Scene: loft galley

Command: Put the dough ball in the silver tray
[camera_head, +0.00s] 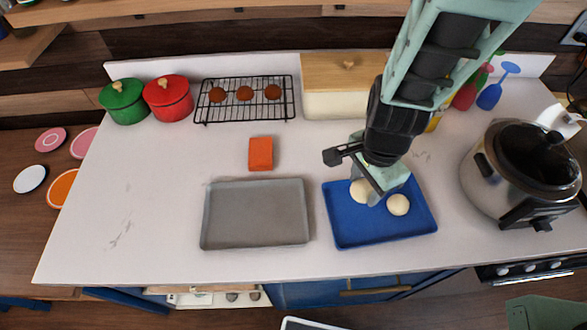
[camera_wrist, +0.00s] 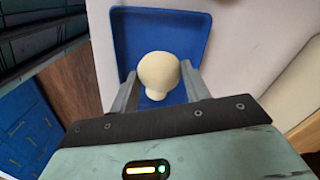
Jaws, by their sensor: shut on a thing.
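A pale dough ball (camera_head: 359,189) is between the fingers of my gripper (camera_head: 370,193), which is shut on it over the blue tray (camera_head: 347,236). The fingers partly hide this ball in the head view. In the wrist view the dough ball (camera_wrist: 158,73) shows between the fingertips of my gripper (camera_wrist: 159,80), with the blue tray (camera_wrist: 190,25) behind. Whether the ball touches the tray is hard to tell. A second dough ball (camera_head: 398,204) lies in the blue tray, right of the gripper. The silver tray (camera_head: 255,214) is empty, left of the blue tray.
An orange block (camera_head: 260,153) lies behind the silver tray. A cooling rack (camera_head: 245,99) with brown balls, red pot (camera_head: 169,97) and green pot (camera_head: 124,101) stand at the back. A cooker (camera_head: 522,174) stands right. The left counter (camera_head: 130,220) is clear.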

